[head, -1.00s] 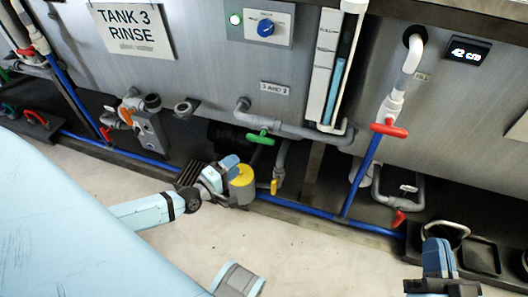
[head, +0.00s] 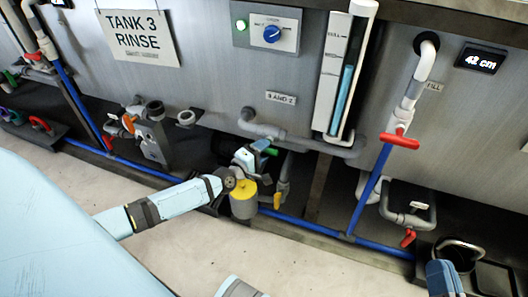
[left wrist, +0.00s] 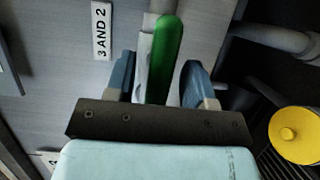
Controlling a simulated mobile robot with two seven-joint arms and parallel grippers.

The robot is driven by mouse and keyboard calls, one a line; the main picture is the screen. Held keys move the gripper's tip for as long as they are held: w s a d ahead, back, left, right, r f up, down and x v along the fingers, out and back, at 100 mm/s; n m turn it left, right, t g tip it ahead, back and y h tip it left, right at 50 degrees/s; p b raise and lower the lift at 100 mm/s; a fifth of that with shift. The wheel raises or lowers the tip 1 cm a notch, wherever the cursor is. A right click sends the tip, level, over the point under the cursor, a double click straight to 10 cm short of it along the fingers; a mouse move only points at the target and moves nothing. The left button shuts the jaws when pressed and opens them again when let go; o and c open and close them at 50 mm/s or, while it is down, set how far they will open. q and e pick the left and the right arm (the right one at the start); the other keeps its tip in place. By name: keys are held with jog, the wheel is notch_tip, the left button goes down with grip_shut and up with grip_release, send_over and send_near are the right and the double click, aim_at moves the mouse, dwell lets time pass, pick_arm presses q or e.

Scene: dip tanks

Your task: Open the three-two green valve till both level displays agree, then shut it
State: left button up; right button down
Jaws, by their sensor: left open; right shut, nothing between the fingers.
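The green valve handle (head: 271,151) sits on the grey pipe below the "3 AND 2" label (head: 281,98). My left gripper (head: 255,153) is at it, mostly covering it in the head view. In the left wrist view the green handle (left wrist: 164,55) lies lengthwise between the open fingers of my left gripper (left wrist: 158,80), with a gap to the right finger. One level display (head: 481,60) reads 42 cm on the right tank; no second display is in view. My right gripper (head: 440,279) is partly visible at the bottom right, shut and empty.
Red handles (head: 399,140) are on pipes to the right. A sight tube (head: 343,95) with blue liquid is above. Blue pipe (head: 310,227) runs along the floor.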

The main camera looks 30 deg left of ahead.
pick_arm(q)
jog(key=shift+w, duration=0.4)
